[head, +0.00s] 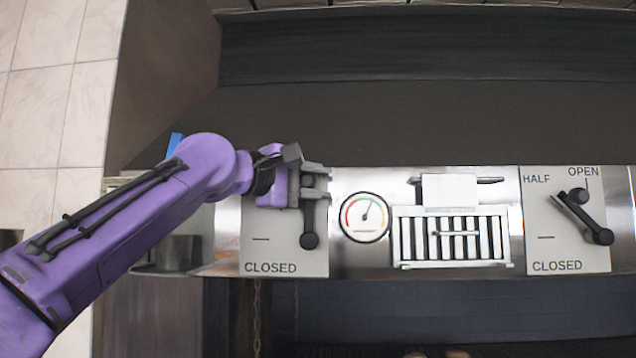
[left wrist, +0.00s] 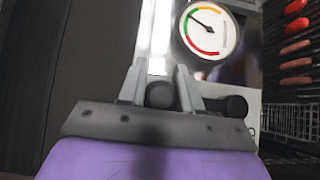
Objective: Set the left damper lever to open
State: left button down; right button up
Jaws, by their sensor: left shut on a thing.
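The left damper plate (head: 285,255) has a CLOSED label at its bottom; my gripper hides its upper part and any labels there. The black left damper lever (head: 308,220) runs up from its round pivot, nearly upright in the head view. My left gripper (head: 317,181) is shut on the knob at its upper end. In the left wrist view the dark knob (left wrist: 160,95) sits between the two grey fingers, with the round pivot (left wrist: 235,105) beside the right finger. My right gripper is not in view.
A round gauge (head: 364,217) and a slatted vent (head: 453,237) are right of the left plate. Further right, the right damper lever (head: 590,217) tilts up-left between HALF and OPEN. A metal cup (head: 178,252) is below my left arm. The dark area above the panel is clear.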

pick_arm(q)
jog(key=c, duration=0.8)
grip_release()
jog(key=shift+d, duration=0.2)
